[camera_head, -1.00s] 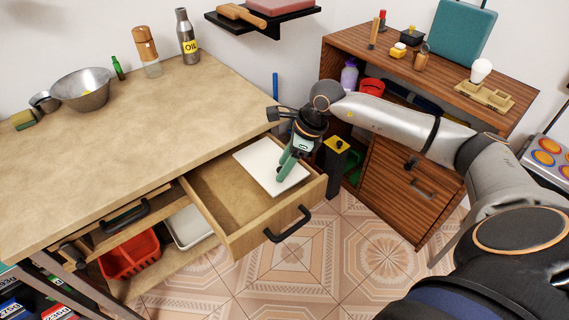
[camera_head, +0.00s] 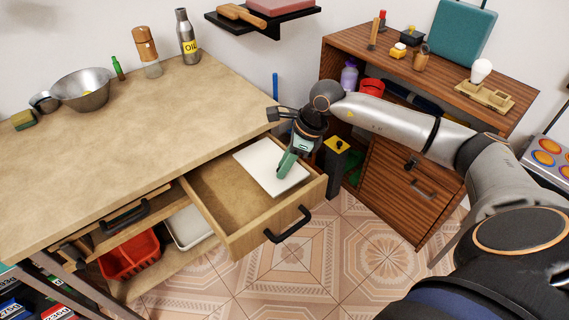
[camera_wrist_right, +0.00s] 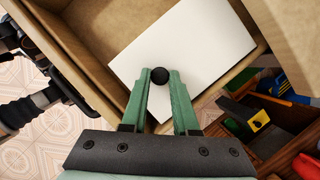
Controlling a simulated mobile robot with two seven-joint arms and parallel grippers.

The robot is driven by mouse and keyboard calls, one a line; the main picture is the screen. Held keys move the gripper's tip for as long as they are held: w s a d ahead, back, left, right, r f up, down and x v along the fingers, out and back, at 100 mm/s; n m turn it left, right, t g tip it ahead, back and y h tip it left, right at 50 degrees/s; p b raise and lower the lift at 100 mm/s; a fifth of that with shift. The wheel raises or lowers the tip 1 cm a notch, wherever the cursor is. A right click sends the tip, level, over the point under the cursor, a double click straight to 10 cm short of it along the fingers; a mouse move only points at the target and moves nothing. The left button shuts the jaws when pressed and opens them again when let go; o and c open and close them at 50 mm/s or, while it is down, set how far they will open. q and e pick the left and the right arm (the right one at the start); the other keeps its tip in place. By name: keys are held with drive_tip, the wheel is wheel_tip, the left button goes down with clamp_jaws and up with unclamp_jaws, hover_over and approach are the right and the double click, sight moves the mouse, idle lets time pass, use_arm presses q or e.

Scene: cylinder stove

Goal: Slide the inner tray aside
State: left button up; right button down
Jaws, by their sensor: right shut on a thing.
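The inner tray is a flat white panel (camera_head: 267,165) lying in the right part of the open wooden drawer (camera_head: 225,205). In the right wrist view the white panel (camera_wrist_right: 195,45) has a round black knob (camera_wrist_right: 159,75) near its edge. My right gripper (camera_head: 286,166) reaches down over the panel. In the right wrist view its green fingers (camera_wrist_right: 160,78) are shut on the black knob, one on each side. In the head view the fingers hide the knob. The left part of the drawer shows a bare, empty floor. My left gripper is not in view.
The drawer's black handle (camera_head: 288,226) faces the tiled floor. A beige counter (camera_head: 130,140) lies to the left, with a metal bowl (camera_head: 82,90) and bottles at the back. A dark wooden cabinet (camera_head: 400,190) stands close on the right. A red basket (camera_head: 130,255) sits below the counter.

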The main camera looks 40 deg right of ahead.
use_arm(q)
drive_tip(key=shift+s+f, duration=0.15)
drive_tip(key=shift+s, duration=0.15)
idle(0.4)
use_arm(e)
drive_tip(key=shift+a, duration=0.4)
drive_tip(key=a, duration=0.7)
drive_tip(key=s+a, duration=0.1)
drive_tip(key=a, duration=0.3)
drive_tip(key=shift+a, duration=0.4)
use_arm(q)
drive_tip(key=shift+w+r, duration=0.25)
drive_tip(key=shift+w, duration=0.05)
use_arm(e)
drive_tip(key=c, duration=0.8)
unclamp_jaws()
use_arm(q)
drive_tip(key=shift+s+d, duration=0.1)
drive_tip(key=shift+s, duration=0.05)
use_arm(e)
drive_tip(key=shift+o, duration=0.4)
